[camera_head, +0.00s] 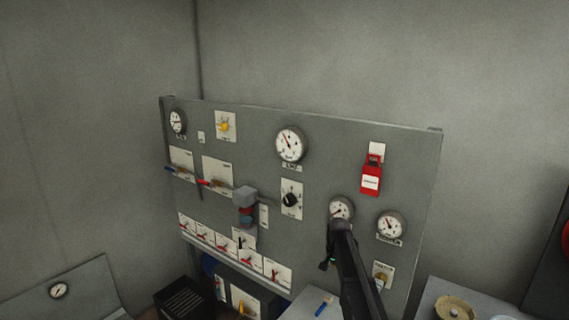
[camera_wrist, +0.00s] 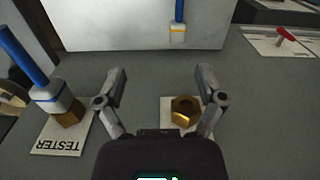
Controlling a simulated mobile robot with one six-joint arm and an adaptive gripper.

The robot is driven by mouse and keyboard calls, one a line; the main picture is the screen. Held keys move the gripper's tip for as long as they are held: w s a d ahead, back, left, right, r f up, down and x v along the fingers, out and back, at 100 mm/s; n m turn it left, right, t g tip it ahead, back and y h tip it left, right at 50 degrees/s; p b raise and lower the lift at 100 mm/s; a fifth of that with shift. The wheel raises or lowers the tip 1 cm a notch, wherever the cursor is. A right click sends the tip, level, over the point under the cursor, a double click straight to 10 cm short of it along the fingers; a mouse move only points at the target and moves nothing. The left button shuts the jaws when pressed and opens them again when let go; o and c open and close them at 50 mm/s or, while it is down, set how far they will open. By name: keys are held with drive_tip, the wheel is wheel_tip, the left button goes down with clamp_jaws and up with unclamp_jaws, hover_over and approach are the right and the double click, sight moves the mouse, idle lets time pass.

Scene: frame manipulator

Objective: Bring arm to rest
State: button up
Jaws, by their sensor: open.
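My arm (camera_head: 356,273) rises from the bottom of the head view, in front of the lower right part of the grey panel (camera_head: 350,158). In the wrist view my gripper (camera_wrist: 162,85) has its two fingers spread apart with nothing between the tips. A brass hex fitting (camera_wrist: 184,110) on a white plate lies near the base of the right finger. A blue-handled tool with a brass end (camera_wrist: 50,96) is at the left, by a plate marked TESTER (camera_wrist: 62,140). The gripper's fingers are hard to make out in the head view.
The panel carries several gauges (camera_head: 291,144), a red lockout tag (camera_head: 371,176), a black knob (camera_head: 291,199) and a row of red-handled switches (camera_head: 222,241). A grey surface with a blue item (camera_head: 321,308) lies below. A brass-coloured round part (camera_head: 455,308) sits at the lower right.

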drive_tip(key=s+n, duration=0.6)
drive_tip(key=s, duration=2.2)
drive_tip(key=shift+s+a+n, duration=0.2)
drive_tip(key=shift+a+n, duration=0.1)
drive_tip(key=shift+a, duration=0.05)
drive_tip(key=c, duration=0.4)
drive_tip(key=shift+a, duration=0.15)
